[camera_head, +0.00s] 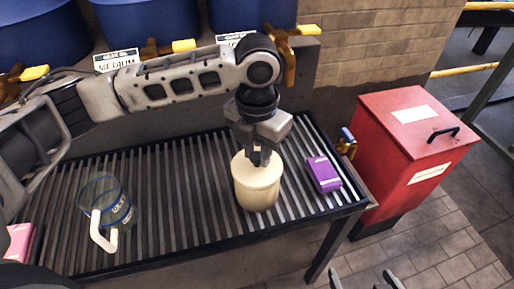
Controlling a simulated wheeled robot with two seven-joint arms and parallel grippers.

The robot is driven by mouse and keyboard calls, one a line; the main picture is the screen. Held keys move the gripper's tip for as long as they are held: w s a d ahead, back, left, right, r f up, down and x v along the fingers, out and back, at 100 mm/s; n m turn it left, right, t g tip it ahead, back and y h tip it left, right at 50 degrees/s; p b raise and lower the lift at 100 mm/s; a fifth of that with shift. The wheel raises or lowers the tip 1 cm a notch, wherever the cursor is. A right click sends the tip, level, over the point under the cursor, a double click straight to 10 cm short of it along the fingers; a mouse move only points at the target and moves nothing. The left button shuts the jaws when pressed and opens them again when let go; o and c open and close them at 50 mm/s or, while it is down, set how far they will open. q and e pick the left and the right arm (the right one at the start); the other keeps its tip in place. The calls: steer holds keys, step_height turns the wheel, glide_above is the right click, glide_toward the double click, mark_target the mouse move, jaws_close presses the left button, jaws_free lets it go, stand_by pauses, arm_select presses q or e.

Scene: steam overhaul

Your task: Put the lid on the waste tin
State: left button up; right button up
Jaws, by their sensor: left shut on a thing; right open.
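The cream waste tin (257,199) stands upright on the slatted table. A cream lid (246,172) is over its mouth, lined up with the tin. I cannot tell whether it is fully seated. My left gripper (260,160) points down from above and is shut on the lid at its top middle; its fingers hide the grasped part. My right gripper (363,281) shows only its fingertips at the bottom edge. It is open and empty, away from the tin.
On the slatted table (180,222) are a clear jug (116,207) with a white handle at left, a purple box (323,174) right of the tin and a pink box (19,242) at far left. A red bin (388,142) stands right. Blue tubs (153,22) line the back.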

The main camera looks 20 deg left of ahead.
arm_select(q)
steer(key=shift+f+p, duration=0.6)
steer(key=shift+p, duration=1.15)
stand_by(2.5)
steer(key=o, duration=1.5)
steer(key=shift+o, duration=0.2)
step_height(320, 180, up, 5)
steer(key=p, duration=0.5)
steer(key=shift+r, duration=1)
jaws_close()
